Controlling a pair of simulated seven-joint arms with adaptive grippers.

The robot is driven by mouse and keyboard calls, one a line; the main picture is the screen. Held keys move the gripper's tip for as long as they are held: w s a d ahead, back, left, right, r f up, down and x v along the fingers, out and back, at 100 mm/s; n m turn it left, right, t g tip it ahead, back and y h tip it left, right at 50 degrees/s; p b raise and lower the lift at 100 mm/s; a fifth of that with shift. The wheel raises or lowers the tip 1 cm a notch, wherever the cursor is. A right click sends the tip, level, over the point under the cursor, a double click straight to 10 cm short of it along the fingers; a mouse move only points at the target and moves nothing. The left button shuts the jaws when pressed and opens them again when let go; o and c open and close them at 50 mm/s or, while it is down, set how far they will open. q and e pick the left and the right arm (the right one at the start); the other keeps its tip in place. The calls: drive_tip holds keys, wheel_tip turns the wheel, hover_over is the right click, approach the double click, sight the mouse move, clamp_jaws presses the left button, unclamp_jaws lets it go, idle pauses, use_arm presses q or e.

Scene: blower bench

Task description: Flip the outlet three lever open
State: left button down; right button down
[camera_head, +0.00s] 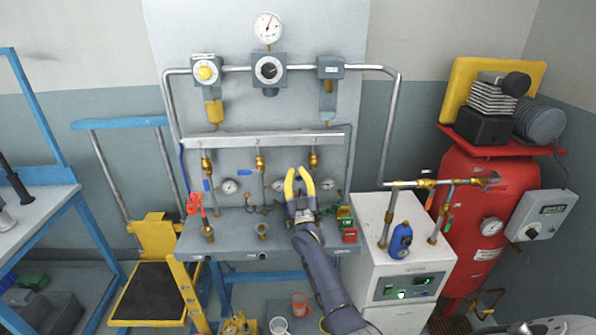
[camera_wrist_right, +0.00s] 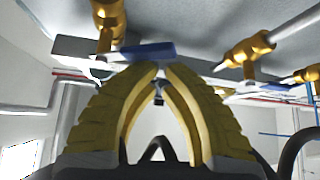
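Three brass outlet valves hang in a row under the grey manifold bar (camera_head: 262,140) in the head view. The right-hand one, taken as outlet three (camera_head: 314,160), is just above and right of my right gripper (camera_head: 296,169). That gripper points up at the panel, with its yellow fingers slightly apart and nothing seen between them. In the right wrist view, a blue lever (camera_wrist_right: 146,51) on a brass valve (camera_wrist_right: 108,22) lies just beyond the fingertips (camera_wrist_right: 161,68). Contact cannot be told. My left gripper is not in view.
Gauges (camera_head: 229,186) sit on the panel below the valves. A red clip-like item (camera_head: 195,204) is left on the bench shelf (camera_head: 231,241). A white cabinet (camera_head: 404,262) with a blue device (camera_head: 401,240) and a red tank (camera_head: 484,219) stand right.

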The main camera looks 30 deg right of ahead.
drive_tip(key=shift+f+n+y, duration=0.35)
drive_tip(key=shift+n+y, duration=0.25)
drive_tip(key=shift+n, duration=0.4)
drive_tip(key=shift+d+y, duration=0.1)
drive_tip(key=shift+y, duration=0.2)
wheel_tip(320, 180, up, 10)
